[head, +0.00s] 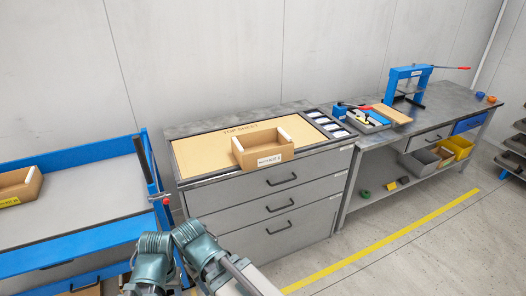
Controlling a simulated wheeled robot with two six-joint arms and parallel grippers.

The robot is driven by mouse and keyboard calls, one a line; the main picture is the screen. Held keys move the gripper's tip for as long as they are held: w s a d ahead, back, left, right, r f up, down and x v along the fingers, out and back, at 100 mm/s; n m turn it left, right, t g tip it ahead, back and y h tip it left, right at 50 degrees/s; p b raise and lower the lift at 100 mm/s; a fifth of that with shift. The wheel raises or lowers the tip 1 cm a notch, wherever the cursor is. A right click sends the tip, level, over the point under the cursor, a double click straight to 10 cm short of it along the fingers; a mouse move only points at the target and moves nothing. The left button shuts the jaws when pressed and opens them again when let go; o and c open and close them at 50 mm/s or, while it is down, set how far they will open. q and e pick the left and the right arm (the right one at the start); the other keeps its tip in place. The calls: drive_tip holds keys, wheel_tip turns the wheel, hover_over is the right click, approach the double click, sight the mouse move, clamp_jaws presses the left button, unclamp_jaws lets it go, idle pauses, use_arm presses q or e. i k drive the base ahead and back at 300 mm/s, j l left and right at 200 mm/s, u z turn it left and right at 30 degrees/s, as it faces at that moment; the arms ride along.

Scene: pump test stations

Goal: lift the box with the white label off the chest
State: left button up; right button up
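The box with the white label (264,145) is an open-topped cardboard box. It sits upright on the grey drawer chest (228,188), on a tan sheet marked "TOP SHEET" (200,153), near the chest's front edge. Its white label (269,160) faces the front, and a pale strip runs along each side rim. Teal links of my arms show at the bottom, in front of the chest. Neither gripper can be made out, and nothing touches the box.
A blue-framed bench (85,207) at left carries another cardboard box (18,186) with a yellow label. Small compartments (327,124) line the chest's right side. A workbench with a blue press (408,80) stands at right.

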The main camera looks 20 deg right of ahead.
sight(259, 149)
drive_tip(key=i+l, duration=0.1)
drive_tip(key=i, duration=0.8)
drive_tip(key=i+z, duration=0.2)
drive_tip(key=z, duration=2.05)
